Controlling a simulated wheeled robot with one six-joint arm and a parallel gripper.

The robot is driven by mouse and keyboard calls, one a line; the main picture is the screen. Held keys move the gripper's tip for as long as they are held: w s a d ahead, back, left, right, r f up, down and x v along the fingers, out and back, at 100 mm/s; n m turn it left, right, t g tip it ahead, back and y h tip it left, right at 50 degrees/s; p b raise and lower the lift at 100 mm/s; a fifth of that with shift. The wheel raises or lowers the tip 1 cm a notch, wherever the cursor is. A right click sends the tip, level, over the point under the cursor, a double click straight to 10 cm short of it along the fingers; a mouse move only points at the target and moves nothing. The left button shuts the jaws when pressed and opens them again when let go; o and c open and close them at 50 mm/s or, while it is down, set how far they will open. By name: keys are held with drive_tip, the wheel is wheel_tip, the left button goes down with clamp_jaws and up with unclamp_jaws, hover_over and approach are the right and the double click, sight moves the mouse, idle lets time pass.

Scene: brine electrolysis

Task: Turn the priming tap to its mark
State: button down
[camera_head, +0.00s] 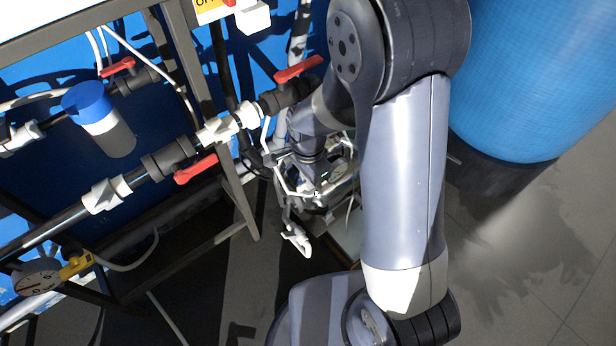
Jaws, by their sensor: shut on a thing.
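My gripper (297,238) is at the lower end of my wrist, near the middle of the view, just right of the dark frame leg. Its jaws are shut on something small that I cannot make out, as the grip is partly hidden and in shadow. Three red lever handles show on the pipework: an upper left one (118,66), a lower one (195,168) and an upper right one (298,70). My gripper is apart from the lower lever. I cannot tell which part is the priming tap, and no mark for it is readable.
A dark frame (238,190) stands close left of my gripper. A large blue tank (535,75) stands at right. The floor at lower right is clear.

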idle(0.3)
drive_tip(key=c, duration=1.5)
unclamp_jaws()
wheel_tip(320, 180, up, 11)
drive_tip(key=shift+f+p, duration=0.1)
drive_tip(key=shift+p, duration=0.8)
wheel_tip(320, 180, down, 11)
drive_tip(key=shift+r+b, duration=0.1)
drive_tip(key=shift+b, duration=0.8)
